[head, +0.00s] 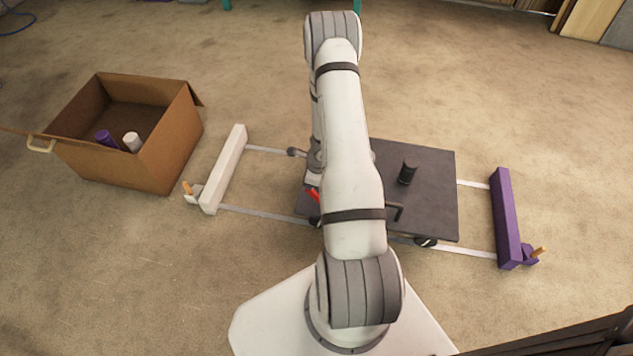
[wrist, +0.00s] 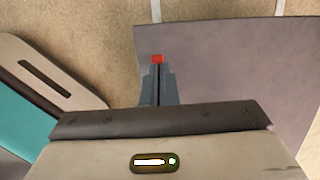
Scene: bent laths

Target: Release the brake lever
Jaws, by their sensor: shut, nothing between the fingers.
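The brake lever (head: 313,195) shows as a short red handle at the left part of a dark platform (head: 436,170); my arm hides part of it. In the wrist view a small red piece (wrist: 157,59), seemingly the lever's end, shows right at the fingertips. My gripper (wrist: 157,70) is shut with nothing held, its grey fingers close together just below the red piece in the picture. I cannot tell whether they touch it. In the head view the gripper is mostly hidden by my arm. The platform (wrist: 220,60) also fills the right of the wrist view.
A black peg (head: 408,172) stands on the platform. Thin pale laths (head: 255,214) join it to a white beam (head: 228,165) on the left and a purple beam (head: 505,215) on the right. An open cardboard box (head: 158,150) stands at left. Floor behind is clear.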

